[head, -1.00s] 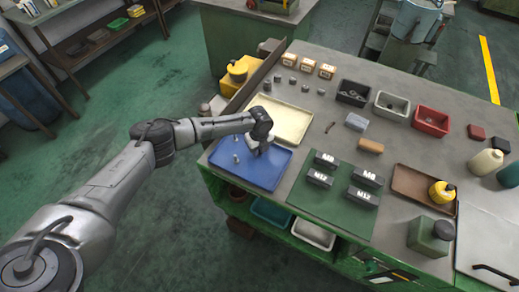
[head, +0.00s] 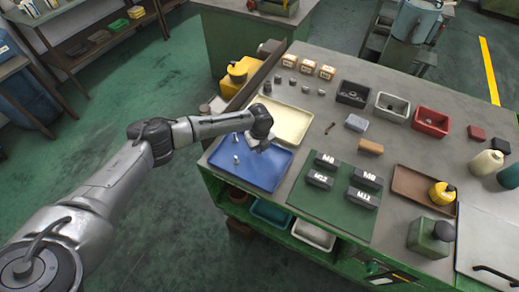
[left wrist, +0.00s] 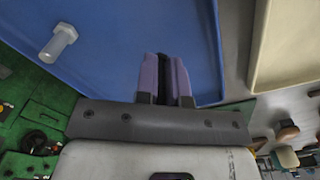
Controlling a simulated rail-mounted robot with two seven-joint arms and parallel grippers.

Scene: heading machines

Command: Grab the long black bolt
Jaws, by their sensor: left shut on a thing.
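My left gripper (left wrist: 164,76) is over the blue tray (head: 262,182) at the workbench's left corner. In the left wrist view its two purple fingers are closed around a narrow dark thing, which looks like the long black bolt (left wrist: 164,68). Most of it is hidden by the fingers, so I cannot see its head or full length. In the head view the gripper (head: 256,146) hides what it holds. A pale metal bolt (left wrist: 58,43) stays in the blue tray, apart from the fingers. My right gripper is not in view.
A cream tray (head: 291,126) lies behind the blue one. A green mat (head: 325,214) with several labelled dark blocks lies to the right. Black (head: 353,93), grey (head: 392,106) and red (head: 431,121) bins stand farther back.

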